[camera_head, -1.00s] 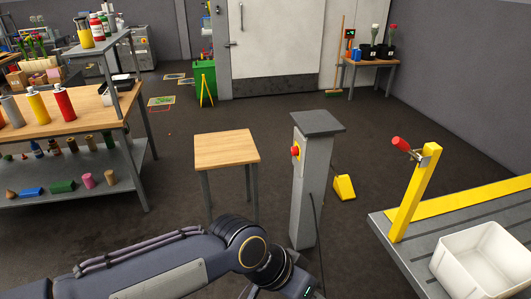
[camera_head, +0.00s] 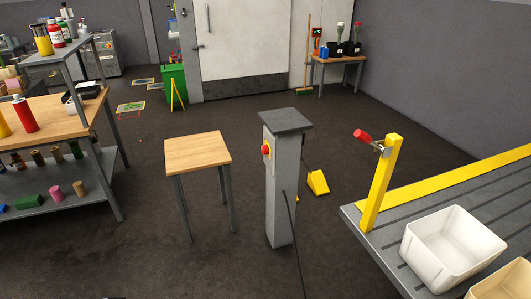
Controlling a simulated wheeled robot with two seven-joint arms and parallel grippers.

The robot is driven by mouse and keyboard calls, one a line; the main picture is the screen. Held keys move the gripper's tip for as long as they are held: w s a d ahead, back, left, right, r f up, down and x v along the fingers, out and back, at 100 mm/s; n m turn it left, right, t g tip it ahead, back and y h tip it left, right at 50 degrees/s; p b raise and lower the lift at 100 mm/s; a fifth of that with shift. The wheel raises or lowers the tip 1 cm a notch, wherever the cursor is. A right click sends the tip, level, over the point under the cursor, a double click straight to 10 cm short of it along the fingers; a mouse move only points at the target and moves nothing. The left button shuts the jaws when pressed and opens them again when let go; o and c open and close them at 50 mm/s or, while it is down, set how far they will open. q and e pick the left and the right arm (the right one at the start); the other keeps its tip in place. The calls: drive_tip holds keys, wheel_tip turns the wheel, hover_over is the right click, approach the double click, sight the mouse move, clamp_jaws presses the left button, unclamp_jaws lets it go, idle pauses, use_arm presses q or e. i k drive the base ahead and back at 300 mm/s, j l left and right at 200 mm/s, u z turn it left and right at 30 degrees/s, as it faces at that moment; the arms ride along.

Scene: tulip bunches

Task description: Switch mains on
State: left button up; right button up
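A grey pedestal (camera_head: 281,190) stands upright in the middle of the camera_head view, with a dark slanted top. A black cable runs down the pedestal's right side. Neither of my grippers is in view.
A small wooden-topped table (camera_head: 198,152) stands just left of the pedestal. A yellow wedge (camera_head: 318,182) lies on the floor behind it. At right, a grey slatted bench (camera_head: 390,262) carries a yellow post with a red handle (camera_head: 363,136) and a white bin (camera_head: 452,245). Floor in front is clear.

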sight(264, 148)
drive_tip(key=z, duration=0.65)
drive_tip(key=i+j+z, duration=0.3)
drive_tip(key=j+z, duration=0.25)
drive_tip(key=j, duration=0.2)
drive_tip(key=i+j+z, duration=0.15)
drive_tip(key=j+z, duration=0.15)
drive_tip(key=i+j, duration=0.1)
drive_tip(key=j, duration=0.7)
drive_tip(key=i+j, duration=0.15)
drive_tip(key=j, duration=0.25)
drive_tip(key=z, duration=0.05)
